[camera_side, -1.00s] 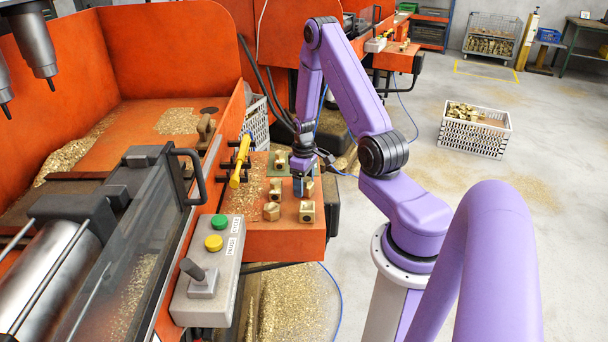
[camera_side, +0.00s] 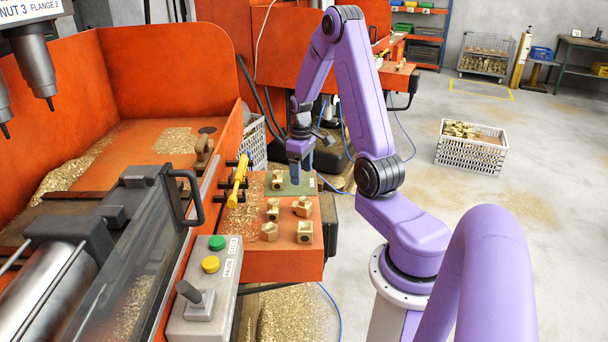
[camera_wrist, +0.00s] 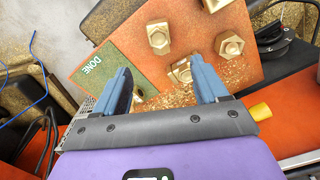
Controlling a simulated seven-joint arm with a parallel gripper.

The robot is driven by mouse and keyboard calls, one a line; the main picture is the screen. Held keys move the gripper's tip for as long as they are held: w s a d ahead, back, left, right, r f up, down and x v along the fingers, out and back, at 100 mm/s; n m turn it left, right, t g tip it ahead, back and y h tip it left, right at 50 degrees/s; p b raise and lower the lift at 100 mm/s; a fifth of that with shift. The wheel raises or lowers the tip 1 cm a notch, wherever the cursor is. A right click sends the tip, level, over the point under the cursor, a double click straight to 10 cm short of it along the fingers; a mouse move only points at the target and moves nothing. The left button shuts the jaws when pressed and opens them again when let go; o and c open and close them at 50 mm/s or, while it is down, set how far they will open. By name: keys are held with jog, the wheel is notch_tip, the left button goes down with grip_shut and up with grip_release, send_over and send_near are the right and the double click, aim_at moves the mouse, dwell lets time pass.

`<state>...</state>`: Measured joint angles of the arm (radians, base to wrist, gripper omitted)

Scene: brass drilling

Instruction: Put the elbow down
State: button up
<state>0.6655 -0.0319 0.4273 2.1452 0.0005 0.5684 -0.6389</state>
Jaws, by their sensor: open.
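My gripper (camera_side: 299,170) is open and empty, raised above the green mat (camera_side: 297,188) on the orange shelf. In the wrist view its blue fingers (camera_wrist: 165,85) stand wide apart, and the mat (camera_wrist: 112,63) reads DONE. Several brass fittings are in view. An angular one (camera_side: 302,207) sits on the orange just in front of the mat; it also shows in the wrist view (camera_wrist: 158,38). Another brass fitting (camera_side: 277,179) stands at the mat's left end; in the wrist view the left finger partly hides one there. I cannot tell for certain which fitting is the elbow.
More fittings stand on the orange shelf (camera_side: 250,262), one at left (camera_side: 273,209) and two nearer the front edge (camera_side: 269,231) (camera_side: 305,232). A yellow handle (camera_side: 238,180) and a button box (camera_side: 207,285) lie left. A white crate (camera_side: 470,148) is on the floor.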

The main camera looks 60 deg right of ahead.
jog(key=s+a+r+n, duration=0.1)
jog(key=a+r+n, duration=0.2)
jog(key=a, duration=0.8)
jog(key=a+r+n, duration=0.3)
jog(key=a+r, duration=0.1)
jog(key=a, duration=0.7)
jog(key=s+a+r+n, duration=0.2)
jog(key=s+a, duration=0.3)
jog(key=s, duration=0.4)
jog(key=s+a+r+n, duration=0.1)
jog(key=s+a+n, duration=0.3)
jog(key=s, duration=0.5)
jog(key=shift+s+a+r+n, duration=0.2)
jog(key=shift+a+r+n, duration=0.15)
jog(key=shift+a, duration=0.2)
